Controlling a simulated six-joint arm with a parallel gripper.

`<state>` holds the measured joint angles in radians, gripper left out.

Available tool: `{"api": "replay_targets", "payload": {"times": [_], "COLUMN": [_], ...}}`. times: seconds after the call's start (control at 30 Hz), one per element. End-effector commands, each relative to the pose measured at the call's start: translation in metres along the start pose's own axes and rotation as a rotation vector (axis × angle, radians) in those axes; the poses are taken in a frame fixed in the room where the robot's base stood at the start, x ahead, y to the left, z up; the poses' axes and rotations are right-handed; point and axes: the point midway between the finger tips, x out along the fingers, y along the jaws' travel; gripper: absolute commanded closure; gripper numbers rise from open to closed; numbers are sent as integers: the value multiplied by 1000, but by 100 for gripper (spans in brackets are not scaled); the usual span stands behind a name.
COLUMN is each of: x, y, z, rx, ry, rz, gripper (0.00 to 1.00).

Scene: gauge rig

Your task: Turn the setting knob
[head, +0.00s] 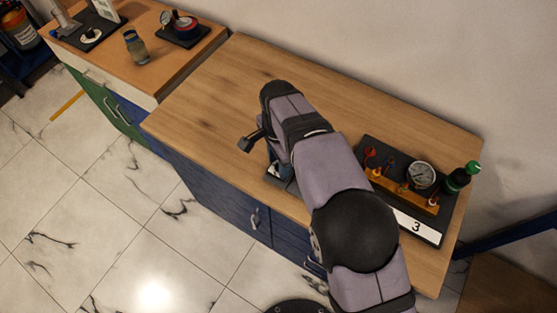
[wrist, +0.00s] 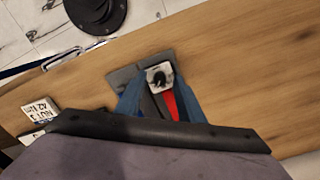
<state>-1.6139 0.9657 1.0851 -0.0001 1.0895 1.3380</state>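The setting knob (wrist: 159,77) is a small black knob on a light square face, seen in the wrist view on a grey plate (wrist: 122,76) on the wooden bench. My gripper (wrist: 158,92) has blue fingers, which stand apart to the left and right of the knob unit. A red strip (wrist: 171,104) shows between them. I cannot tell whether either finger touches the unit. In the head view my arm hides the knob and most of the gripper; only a bit of the dark plate (head: 281,183) shows beside the arm.
On the wooden bench (head: 215,95), right of my arm, stands a board marked 3 (head: 416,227) with a brass manifold, a round gauge (head: 420,174) and a dark green-capped bottle (head: 458,180). White labels (wrist: 40,119) show in the wrist view. The bench's left part is clear.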

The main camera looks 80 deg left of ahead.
Motion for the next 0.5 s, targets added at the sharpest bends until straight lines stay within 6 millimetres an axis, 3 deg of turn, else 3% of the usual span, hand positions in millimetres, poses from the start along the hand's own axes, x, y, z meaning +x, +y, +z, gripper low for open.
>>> {"api": "replay_targets", "payload": {"times": [0.27, 0.5], "x": [-12, -45], "y": [-1, -1], "z": [0, 0], "rx": [0, 0], "ry": [1, 1], "rz": [-3, -4], "gripper": [65, 65]}}
